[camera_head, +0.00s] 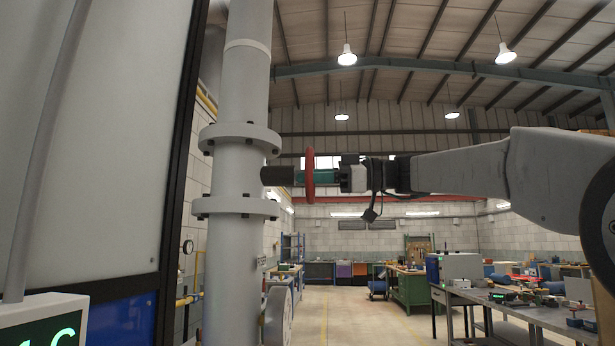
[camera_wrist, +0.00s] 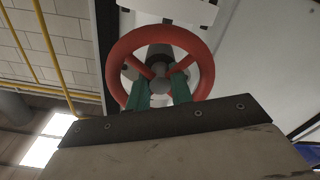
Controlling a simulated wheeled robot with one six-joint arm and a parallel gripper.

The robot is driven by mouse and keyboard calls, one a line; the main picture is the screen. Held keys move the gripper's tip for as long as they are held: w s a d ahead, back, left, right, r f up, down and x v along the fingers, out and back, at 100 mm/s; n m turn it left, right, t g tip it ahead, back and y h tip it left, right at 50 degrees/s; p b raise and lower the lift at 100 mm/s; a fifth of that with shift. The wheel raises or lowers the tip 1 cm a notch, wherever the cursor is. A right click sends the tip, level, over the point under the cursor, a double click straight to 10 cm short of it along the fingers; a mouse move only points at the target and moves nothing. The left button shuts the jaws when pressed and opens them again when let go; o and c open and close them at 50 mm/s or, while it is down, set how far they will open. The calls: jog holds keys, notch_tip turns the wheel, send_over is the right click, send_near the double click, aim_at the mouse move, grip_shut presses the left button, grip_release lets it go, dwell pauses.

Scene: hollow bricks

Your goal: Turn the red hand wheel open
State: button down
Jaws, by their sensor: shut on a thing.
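The red hand wheel (camera_head: 310,175) is seen edge-on in the head view, on a dark stem (camera_head: 277,176) that sticks out from the grey vertical pipe (camera_head: 238,180). In the wrist view the wheel (camera_wrist: 121,52) shows face-on as a ring with spokes and a grey hub. My gripper (camera_head: 322,176) comes in from the right, level with the wheel. Its green fingers (camera_wrist: 160,92) reach in at the lower part of the ring and are shut on the wheel. The exact contact at the fingertips is partly hidden.
A large grey cabinet panel (camera_head: 95,150) stands close on the left. The pipe has bolted flanges (camera_head: 240,134) above and below the stem. A workbench with tools (camera_head: 510,300) is at the lower right. The floor (camera_head: 345,315) in the middle is open.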

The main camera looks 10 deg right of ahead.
jog(key=shift+w+d+f, duration=0.1)
jog(key=shift+f, duration=0.05)
jog(key=c, duration=1.5)
grip_release()
jog(key=shift+w+d, duration=0.1)
jog(key=shift+d, duration=0.05)
jog(key=d, duration=0.2)
jog(key=s+d, duration=0.1)
jog(key=d, duration=0.4)
jog(key=shift+s+d, duration=0.25)
jog(key=shift+s, duration=0.1)
